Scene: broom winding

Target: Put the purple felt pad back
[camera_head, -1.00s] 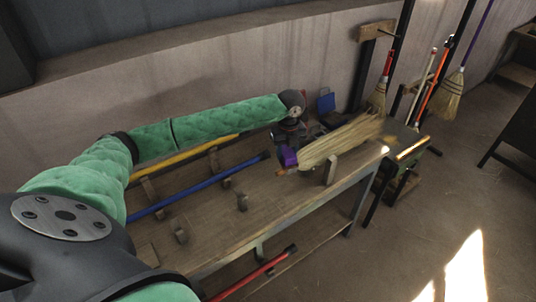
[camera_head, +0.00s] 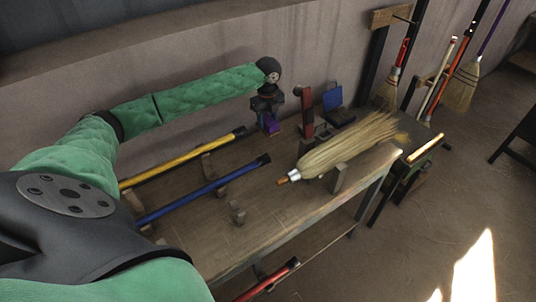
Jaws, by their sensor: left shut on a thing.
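The purple felt pad (camera_head: 270,126) is in my left gripper (camera_head: 268,112), which is shut on it. The gripper points down and holds the pad over the far side of the workbench, near the wall, between the yellow pole's end and a red upright piece. Whether the pad touches the bench I cannot tell. My left arm in its green sleeve reaches in from the left. My right gripper is not in view.
A straw broom head (camera_head: 348,145) lies on wooden supports on the workbench (camera_head: 215,255). A yellow pole (camera_head: 180,160) and a blue pole (camera_head: 200,190) lie to the left. A red upright piece (camera_head: 305,110) and blue box (camera_head: 333,97) stand right of the gripper. Brooms hang at the right.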

